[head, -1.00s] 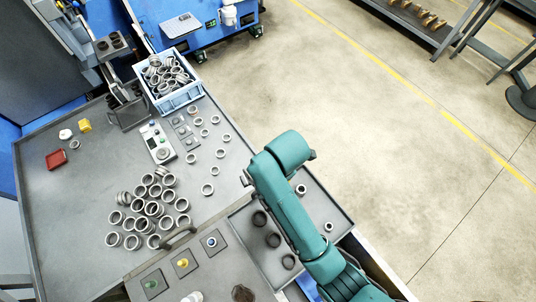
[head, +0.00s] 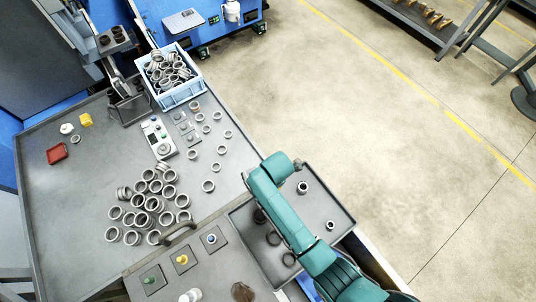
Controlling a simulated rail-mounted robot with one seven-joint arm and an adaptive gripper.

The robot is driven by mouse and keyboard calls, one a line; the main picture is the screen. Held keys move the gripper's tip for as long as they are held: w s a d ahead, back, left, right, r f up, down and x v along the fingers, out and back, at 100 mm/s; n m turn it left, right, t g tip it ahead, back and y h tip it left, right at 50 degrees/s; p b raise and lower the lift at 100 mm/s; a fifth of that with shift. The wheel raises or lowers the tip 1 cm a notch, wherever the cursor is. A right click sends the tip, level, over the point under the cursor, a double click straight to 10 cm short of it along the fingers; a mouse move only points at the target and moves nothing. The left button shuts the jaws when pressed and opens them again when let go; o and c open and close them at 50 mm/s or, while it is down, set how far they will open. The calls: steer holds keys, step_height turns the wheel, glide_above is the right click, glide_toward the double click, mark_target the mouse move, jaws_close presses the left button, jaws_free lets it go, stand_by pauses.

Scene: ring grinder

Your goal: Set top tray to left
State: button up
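A dark grey shallow tray (head: 339,207) lies at the right end of the work surface. Several dark rings (head: 274,239) rest on its left part, and two small metal rings (head: 303,188) rest on its right part. My teal arm crosses above the middle of this tray and hides part of it. My gripper cannot be made out; the arm links cover where it could be. I cannot tell from this view whether this is the top tray or whether other trays lie under it.
A grey table (head: 85,180) holds a heap of metal rings (head: 150,205), a button box (head: 157,138) and a red dish (head: 57,153). A blue crate (head: 183,97) full of rings stands at the back. A dark handle (head: 178,232) rises near the front.

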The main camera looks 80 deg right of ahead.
jaws_close()
steer(key=shift+s+a, duration=0.1)
steer(key=shift+s, duration=0.05)
